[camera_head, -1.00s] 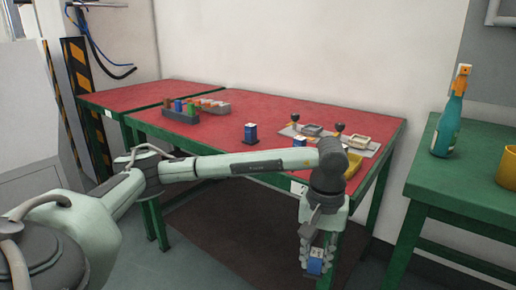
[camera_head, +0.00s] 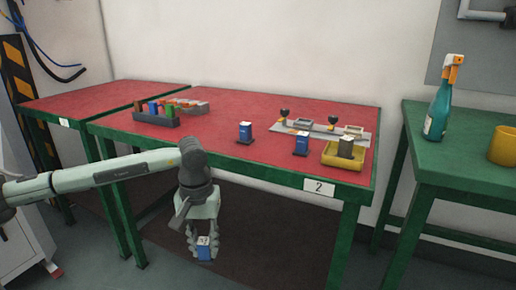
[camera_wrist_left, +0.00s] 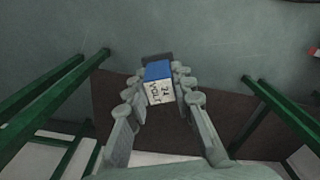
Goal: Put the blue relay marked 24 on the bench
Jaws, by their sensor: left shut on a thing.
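My left gripper (camera_head: 203,246) is shut on a blue relay (camera_head: 204,254) with a white top, in front of and below the bench's front edge. The left wrist view shows my left gripper (camera_wrist_left: 157,92) with its fingers on both sides of the relay (camera_wrist_left: 158,72). The relay's white face bears dark writing that seems to read 24 VOLT. The bench (camera_head: 215,135) has a red top, green legs and a plate marked 2. My right gripper is not in view.
Two blue relays stand on the bench, one near the middle (camera_head: 245,133) and one (camera_head: 301,144) beside a yellow tray (camera_head: 330,158). A grey rack (camera_head: 160,121) holds several coloured pieces. A green table (camera_head: 465,160) with a spray bottle (camera_head: 438,100) stands at right. Red surface around the middle is bare.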

